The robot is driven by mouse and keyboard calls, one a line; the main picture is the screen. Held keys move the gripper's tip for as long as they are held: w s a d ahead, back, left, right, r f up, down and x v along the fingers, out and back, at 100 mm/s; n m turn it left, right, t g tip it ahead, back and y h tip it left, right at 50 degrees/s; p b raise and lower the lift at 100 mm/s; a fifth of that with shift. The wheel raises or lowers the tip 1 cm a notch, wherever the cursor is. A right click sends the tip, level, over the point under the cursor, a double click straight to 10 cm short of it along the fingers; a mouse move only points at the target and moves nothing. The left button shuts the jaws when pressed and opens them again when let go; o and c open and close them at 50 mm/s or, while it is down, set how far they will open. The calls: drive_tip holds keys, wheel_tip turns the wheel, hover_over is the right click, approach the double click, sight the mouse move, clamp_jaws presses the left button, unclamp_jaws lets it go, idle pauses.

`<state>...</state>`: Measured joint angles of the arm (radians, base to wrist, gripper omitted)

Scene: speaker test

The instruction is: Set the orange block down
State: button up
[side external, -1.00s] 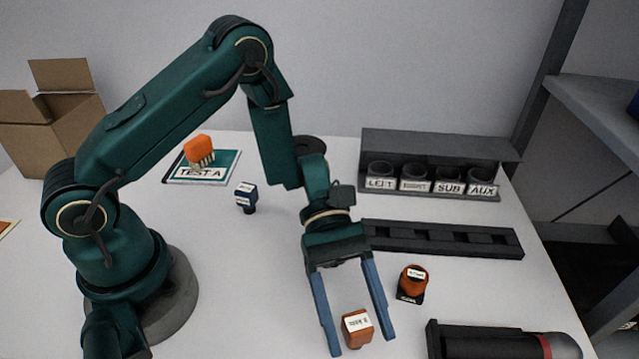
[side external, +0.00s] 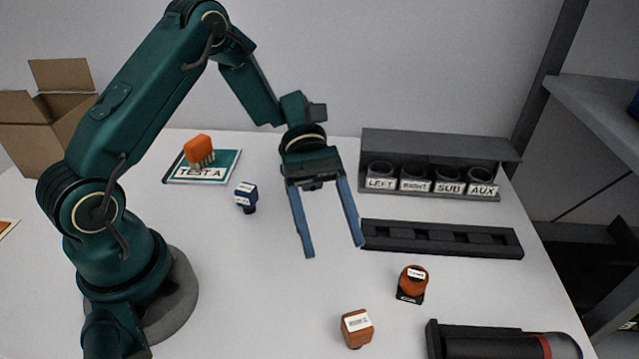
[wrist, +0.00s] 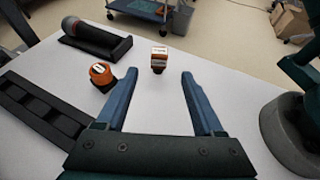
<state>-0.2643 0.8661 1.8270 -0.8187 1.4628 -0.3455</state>
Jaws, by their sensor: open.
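The orange block (side external: 357,328), with a white label, stands on the table near the front. In the wrist view the orange block (wrist: 159,60) shows just beyond the fingertips and in line with the gap between them. My gripper (side external: 335,250) is open and empty, raised above the table and behind the block in the side view. Its two blue fingers (wrist: 159,75) are wide apart and do not touch the block.
A round orange part on a black base (side external: 412,284) stands near the block. A black slotted rail (side external: 440,240), labelled cups (side external: 415,178) and a dark cylinder in a cradle (side external: 490,342) are to the right. A blue part (side external: 246,195) and TEST A booklet (side external: 222,168) are at left.

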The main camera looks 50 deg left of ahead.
drive_tip(key=s+a+r+m+t+y, duration=0.8)
drive_tip(key=m+t+y, duration=0.2)
drive_tip(key=m+y, duration=0.2)
drive_tip(key=shift+a+r+m+t, duration=0.25)
drive_tip(key=shift+r+m+t, duration=0.15)
drive_tip(key=shift+m, duration=0.3)
